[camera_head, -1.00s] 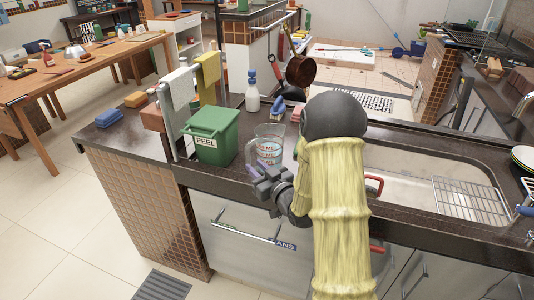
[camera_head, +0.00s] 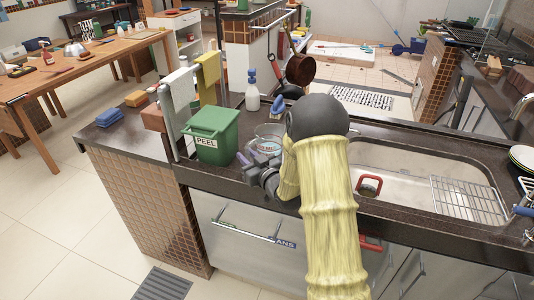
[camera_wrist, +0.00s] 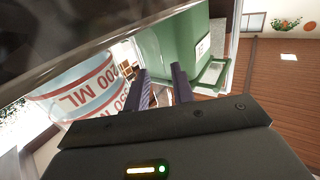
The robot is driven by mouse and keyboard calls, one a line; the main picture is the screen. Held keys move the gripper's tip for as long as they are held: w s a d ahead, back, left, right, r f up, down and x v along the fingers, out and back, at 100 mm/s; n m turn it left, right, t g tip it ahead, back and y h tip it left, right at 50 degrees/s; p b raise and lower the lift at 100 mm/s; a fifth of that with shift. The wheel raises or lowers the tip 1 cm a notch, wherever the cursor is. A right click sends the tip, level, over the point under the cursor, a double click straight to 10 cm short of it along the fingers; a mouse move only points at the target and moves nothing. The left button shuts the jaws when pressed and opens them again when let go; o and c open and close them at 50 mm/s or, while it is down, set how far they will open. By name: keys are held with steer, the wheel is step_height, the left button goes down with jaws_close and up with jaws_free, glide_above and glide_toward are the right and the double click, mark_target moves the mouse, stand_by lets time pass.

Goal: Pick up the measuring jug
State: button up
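The measuring jug (camera_head: 268,132) is clear with red and blue markings and stands on the dark counter, right of the green PEEL bin (camera_head: 214,128). My gripper (camera_head: 246,160) is in front of the jug and hides its lower part in the head view. In the wrist view the jug (camera_wrist: 80,92) fills the left side, marked 200 ML. The green bin (camera_wrist: 178,45) is beyond the fingertips. Contact with the jug cannot be told.
A white spray bottle (camera_head: 252,95) stands behind the bin. Towels (camera_head: 177,97) hang on a rack at left. The sink (camera_head: 400,180) with a wire rack (camera_head: 467,200) is at right. Blue (camera_head: 109,117) and orange (camera_head: 136,99) sponges lie at the counter's left end.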

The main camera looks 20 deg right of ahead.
stand_by(0.3)
jaws_close()
steer(key=shift+r, duration=0.1)
step_height(320, 180, up, 10)
stand_by(0.6)
steer(key=shift+w, duration=0.1)
stand_by(0.5)
